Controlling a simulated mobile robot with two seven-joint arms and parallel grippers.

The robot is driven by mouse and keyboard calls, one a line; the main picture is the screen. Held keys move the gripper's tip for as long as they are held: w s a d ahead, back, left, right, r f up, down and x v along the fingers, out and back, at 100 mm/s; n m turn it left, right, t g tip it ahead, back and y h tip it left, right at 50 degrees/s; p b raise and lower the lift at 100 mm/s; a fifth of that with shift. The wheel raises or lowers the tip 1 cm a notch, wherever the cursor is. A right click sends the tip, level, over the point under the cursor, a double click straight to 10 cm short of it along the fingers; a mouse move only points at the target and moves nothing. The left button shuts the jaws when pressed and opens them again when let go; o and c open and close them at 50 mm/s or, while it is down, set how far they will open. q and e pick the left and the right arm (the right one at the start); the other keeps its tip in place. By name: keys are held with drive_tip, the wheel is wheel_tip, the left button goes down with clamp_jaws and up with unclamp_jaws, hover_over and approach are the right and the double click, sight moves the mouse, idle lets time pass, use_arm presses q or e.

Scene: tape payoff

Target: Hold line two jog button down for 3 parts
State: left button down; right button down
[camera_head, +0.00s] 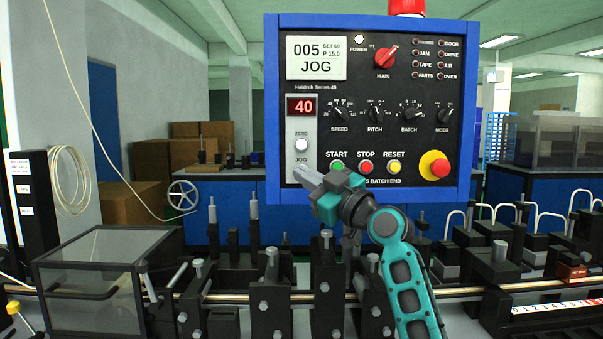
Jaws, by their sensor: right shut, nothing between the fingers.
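The control panel (375,105) stands upright in the middle, blue-framed with a dark face. Its white display (316,58) reads "005", "SET 60", "P 15.0" and "JOG". The JOG button sits under the round "ZERO" button (301,145) on a grey strip; the gripper tip hides it. My right gripper (305,175) is shut and empty, with its tip at the JOG button. Contact or pressing cannot be told from this view. The teal arm comes up from the lower right. My left gripper is not in view.
START (337,167), STOP (366,167) and RESET (394,167) buttons lie right of my fingertip. A red emergency button (434,165) is farther right. Below, a machine rail (240,298) carries several dark blocks. A clear-sided box (100,280) stands at left.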

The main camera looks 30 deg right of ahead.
idle(0.7)
drive_tip(key=shift+w+d+b, duration=0.2)
drive_tip(key=shift+w+b, duration=0.15)
drive_tip(key=shift+w, duration=0.05)
drive_tip(key=shift+w+d+b, duration=0.2)
drive_tip(key=shift+w+b, duration=0.1)
drive_tip(key=shift+w, duration=0.05)
idle(6.5)
